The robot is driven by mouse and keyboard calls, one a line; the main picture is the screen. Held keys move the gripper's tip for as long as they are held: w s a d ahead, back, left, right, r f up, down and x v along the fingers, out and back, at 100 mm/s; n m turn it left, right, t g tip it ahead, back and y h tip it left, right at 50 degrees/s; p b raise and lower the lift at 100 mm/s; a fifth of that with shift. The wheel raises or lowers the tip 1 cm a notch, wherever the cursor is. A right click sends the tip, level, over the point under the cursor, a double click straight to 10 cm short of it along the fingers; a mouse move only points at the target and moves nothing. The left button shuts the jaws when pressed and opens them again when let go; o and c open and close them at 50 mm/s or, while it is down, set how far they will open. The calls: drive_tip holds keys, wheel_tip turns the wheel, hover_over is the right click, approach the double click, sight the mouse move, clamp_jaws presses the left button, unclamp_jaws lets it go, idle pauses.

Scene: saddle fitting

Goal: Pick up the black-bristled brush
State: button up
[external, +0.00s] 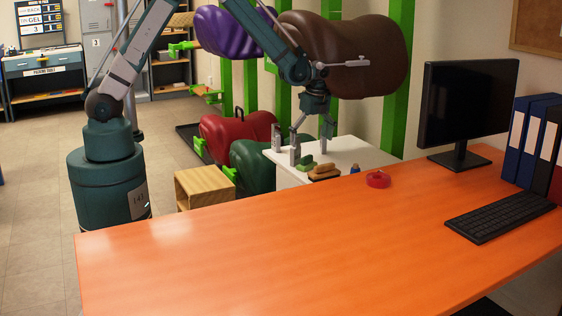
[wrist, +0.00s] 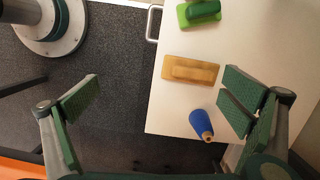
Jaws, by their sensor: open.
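A tan wooden brush (external: 325,171) lies on the white cabinet top; its underside looks dark in the external view, but its bristles are too small to tell clearly. In the wrist view the tan brush (wrist: 191,71) lies flat, handle up, near the middle. A green brush (external: 305,162) lies beside it; it also shows at the top of the wrist view (wrist: 198,13), with a light green base. My gripper (external: 304,142) is open and empty above the cabinet top. In the wrist view its fingers (wrist: 160,98) are spread wide, the right one over the white surface.
The orange desk (external: 300,250) holds a red tape roll (external: 378,179), monitor and keyboard.

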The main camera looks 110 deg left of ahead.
drive_tip(key=m+p, duration=0.1)
drive_tip(key=m, duration=0.1)
hover_over(324, 165)
drive_tip(key=w, duration=0.1)
wheel_tip(324, 165, down, 5)
drive_tip(key=shift+a+f, duration=0.1)
drive_tip(key=shift+s+f, duration=0.1)
drive_tip(key=shift+f, duration=1.15)
drive_tip(key=shift+s+a+f+b, duration=0.15)
drive_tip(key=shift+f+b, duration=0.3)
drive_tip(key=shift+f, duration=0.85)
drive_tip(key=shift+s+a+f+b, duration=0.15)
drive_tip(key=shift+f+b, duration=0.3)
drive_tip(key=shift+f, duration=0.85)
drive_tip(key=shift+s+d, duration=0.1)
drive_tip(key=c, duration=1.6)
